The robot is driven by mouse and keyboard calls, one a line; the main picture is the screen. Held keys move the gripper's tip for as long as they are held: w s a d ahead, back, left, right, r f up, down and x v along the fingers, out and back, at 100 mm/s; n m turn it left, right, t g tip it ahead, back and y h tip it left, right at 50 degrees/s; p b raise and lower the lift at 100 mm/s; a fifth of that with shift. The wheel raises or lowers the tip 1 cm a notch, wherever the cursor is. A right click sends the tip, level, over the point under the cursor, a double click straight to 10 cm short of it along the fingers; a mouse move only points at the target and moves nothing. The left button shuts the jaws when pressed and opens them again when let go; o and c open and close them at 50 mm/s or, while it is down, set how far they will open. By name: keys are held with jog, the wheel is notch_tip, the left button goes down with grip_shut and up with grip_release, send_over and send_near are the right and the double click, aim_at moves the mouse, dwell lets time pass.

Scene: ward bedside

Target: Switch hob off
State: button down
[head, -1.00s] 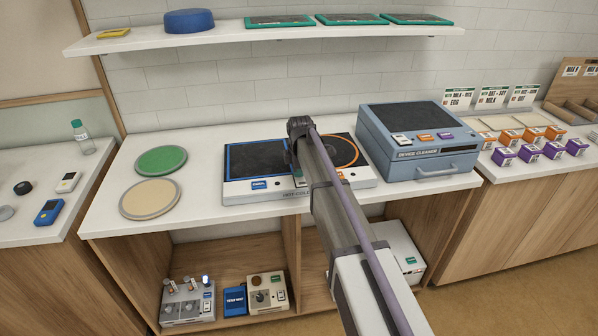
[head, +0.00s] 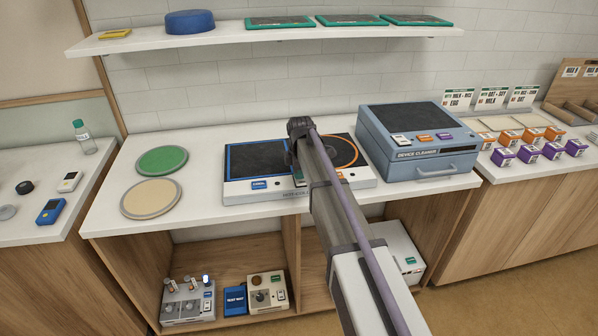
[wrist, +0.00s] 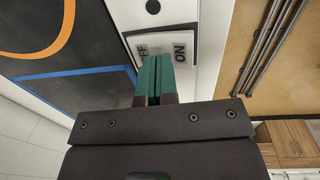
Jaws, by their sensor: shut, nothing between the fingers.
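The hob (head: 240,194) is a white flat unit on the counter. It has a dark top, with a blue square outline on the left and an orange ring on the right. In the head view my arm hides the switch and most of the gripper.
A blue-grey device cleaner (head: 378,148) stands close on the hob's right. A green disc (head: 162,160) and a beige disc (head: 151,198) lie to its left. A shelf (head: 225,35) runs above. The counter between discs and hob is clear.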

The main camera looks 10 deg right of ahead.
notch_tip(320, 180, up, 14)
jog(key=w+p, duration=0.1)
jog(key=p, duration=1.3)
jog(key=shift+w, duration=0.4)
jog(key=s+a+f+m+b, duration=0.1)
jog(key=s+f+m+b, duration=0.2)
jog(key=s+m, duration=0.5)
jog(key=s+a+f+m+g+b, duration=0.1)
jog(key=s+f+m+b, duration=0.3)
jog(key=s, duration=2.1)
jog(key=m, duration=0.5)
jog(key=shift+s, duration=0.4)
